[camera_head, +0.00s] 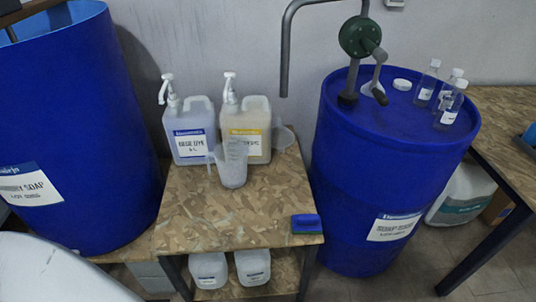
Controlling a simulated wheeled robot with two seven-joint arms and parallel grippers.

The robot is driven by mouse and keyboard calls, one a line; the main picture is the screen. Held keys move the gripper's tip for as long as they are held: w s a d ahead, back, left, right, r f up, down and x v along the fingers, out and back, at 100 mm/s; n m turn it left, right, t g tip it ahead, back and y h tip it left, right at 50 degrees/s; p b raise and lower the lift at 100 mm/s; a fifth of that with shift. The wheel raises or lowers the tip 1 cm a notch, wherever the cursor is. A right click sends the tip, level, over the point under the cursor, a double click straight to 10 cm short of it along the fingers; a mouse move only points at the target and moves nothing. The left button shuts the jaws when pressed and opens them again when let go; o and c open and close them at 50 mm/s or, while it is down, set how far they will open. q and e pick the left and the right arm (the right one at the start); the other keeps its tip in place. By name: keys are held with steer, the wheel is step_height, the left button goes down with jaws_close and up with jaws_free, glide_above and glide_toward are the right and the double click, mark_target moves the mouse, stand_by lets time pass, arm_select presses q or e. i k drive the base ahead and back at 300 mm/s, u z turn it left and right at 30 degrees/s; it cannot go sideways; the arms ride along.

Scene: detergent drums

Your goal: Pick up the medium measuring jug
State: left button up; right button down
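A translucent measuring jug (232,168) stands upright on the small chipboard table (265,218), in front of two pump bottles, with its handle toward the left. A second translucent vessel (284,136), perhaps a smaller jug, is partly hidden behind and to the right of the yellow-labelled bottle. I cannot tell from their looks alone which one is the medium jug. Neither of my grippers shows in the head view.
A blue-labelled pump bottle (191,136) and a yellow-labelled one (247,133) stand close behind the jug. Large blue drums flank the table at left (75,130) and right (365,165). A blue sponge-like block (306,223) lies at the front right corner. The table's front is mostly clear.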

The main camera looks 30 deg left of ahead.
mark_target(230, 156)
steer(key=u, duration=0.4)
steer(key=i, duration=1.05)
steer(key=u, duration=0.7)
